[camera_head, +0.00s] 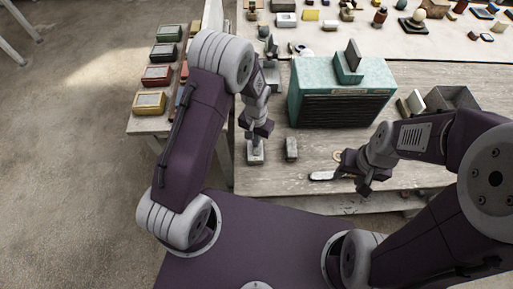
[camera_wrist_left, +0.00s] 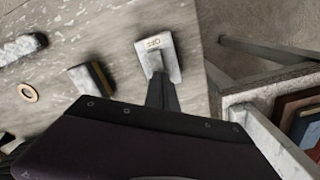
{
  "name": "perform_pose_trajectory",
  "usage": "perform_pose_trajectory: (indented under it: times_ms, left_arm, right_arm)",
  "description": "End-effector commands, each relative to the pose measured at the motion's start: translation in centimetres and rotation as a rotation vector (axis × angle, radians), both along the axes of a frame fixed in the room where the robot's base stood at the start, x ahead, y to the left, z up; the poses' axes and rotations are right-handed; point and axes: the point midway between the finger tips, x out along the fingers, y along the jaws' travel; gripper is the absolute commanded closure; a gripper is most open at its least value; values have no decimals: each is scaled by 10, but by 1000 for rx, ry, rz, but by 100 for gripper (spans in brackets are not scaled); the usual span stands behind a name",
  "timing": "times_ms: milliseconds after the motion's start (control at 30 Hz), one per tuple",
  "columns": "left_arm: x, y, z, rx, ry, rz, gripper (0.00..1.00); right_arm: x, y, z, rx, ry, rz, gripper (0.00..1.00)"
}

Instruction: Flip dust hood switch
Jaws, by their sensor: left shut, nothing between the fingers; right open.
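The teal dust hood (camera_head: 314,84) with a dark slatted front stands on the table, right of my left gripper. On its top, a teal mount carries a dark upright paddle (camera_head: 353,55) that looks like the switch; it leans slightly. My left gripper (camera_head: 254,141) is shut and empty, pointing down at a small pale block (camera_head: 255,155). In the left wrist view the shut fingers (camera_wrist_left: 161,82) reach the block's (camera_wrist_left: 173,60) near edge; I cannot tell whether they touch. My right gripper (camera_head: 350,171) is open, low over the table's front, in front of the hood.
A small grey block (camera_head: 291,149) lies right of the left gripper. A pale-bladed tool (camera_head: 323,176) and a ring (camera_head: 338,155) lie near the right gripper. A grey open box (camera_head: 453,98) stands right of the hood. Several small objects fill the back table.

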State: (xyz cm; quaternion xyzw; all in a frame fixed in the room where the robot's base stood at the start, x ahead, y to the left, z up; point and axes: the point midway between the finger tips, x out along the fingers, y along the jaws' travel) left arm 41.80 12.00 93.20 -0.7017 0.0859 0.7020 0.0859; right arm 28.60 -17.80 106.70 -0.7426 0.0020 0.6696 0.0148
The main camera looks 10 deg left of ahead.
Motion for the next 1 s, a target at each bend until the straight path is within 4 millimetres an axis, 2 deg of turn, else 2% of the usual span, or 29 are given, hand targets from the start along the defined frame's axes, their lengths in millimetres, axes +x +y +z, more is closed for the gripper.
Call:
perform_pose_trajectory:
  times_ms: [667,833,1000]
  left_arm:
    - [0,0,-11,0,0,0,100]
    - [0,0,-5,0,1,0,100]
    - [0,0,13,0,0,0,100]
  right_arm:
    - [0,0,-8,0,0,0,53]
    - [0,0,-3,0,0,0,53]
    - [0,0,13,0,0,0,53]
